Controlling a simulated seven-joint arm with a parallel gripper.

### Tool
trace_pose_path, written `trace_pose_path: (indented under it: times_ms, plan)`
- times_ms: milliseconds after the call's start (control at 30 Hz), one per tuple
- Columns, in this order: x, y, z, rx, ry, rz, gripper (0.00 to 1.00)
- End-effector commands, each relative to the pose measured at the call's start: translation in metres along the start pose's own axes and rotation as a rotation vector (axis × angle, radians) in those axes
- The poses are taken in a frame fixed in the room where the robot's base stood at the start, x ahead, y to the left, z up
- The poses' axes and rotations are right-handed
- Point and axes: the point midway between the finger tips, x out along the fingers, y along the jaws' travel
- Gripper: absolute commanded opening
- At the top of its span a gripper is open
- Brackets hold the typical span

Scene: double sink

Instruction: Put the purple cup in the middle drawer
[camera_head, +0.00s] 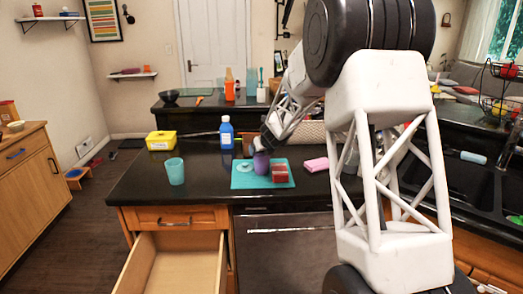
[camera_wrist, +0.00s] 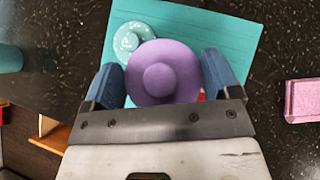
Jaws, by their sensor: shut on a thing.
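The purple cup (camera_head: 261,162) stands on the teal mat (camera_head: 240,184) on the dark counter in the head view. In the wrist view the purple cup (camera_wrist: 163,72) shows as a round purple top between blue fingers. My gripper (camera_wrist: 165,80) is shut on it, with one finger on each side. Whether the cup touches the mat is unclear. An open, empty-looking wooden drawer (camera_head: 178,262) sticks out at lower left, below a closed drawer (camera_head: 174,218) with a handle. The open drawer's front is out of frame.
On the mat are a speckled teal disc (camera_wrist: 132,40) and a red block (camera_head: 281,173). A teal cup (camera_head: 175,171), blue bottle (camera_head: 226,132), yellow box (camera_head: 160,140) and pink sponge (camera_head: 316,164) stand nearby. The counter between the teal cup and mat is clear.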

Motion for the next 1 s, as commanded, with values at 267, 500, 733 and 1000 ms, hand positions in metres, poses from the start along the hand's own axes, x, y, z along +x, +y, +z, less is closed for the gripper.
trace_pose_path:
  times_ms: [267,500,733,1000]
  plan:
    - [0.0011,0.0001,-0.0012,0.001,0.0,0.0,0.48]
    - [0.0019,0.0,-0.002,0.0,0.0,0.0,1.0]
    - [0.0015,0.0001,-0.0016,0.0,0.0,0.0,1.0]
    - [-0.0071,0.0,0.0,-0.001,0.0,0.0,1.0]
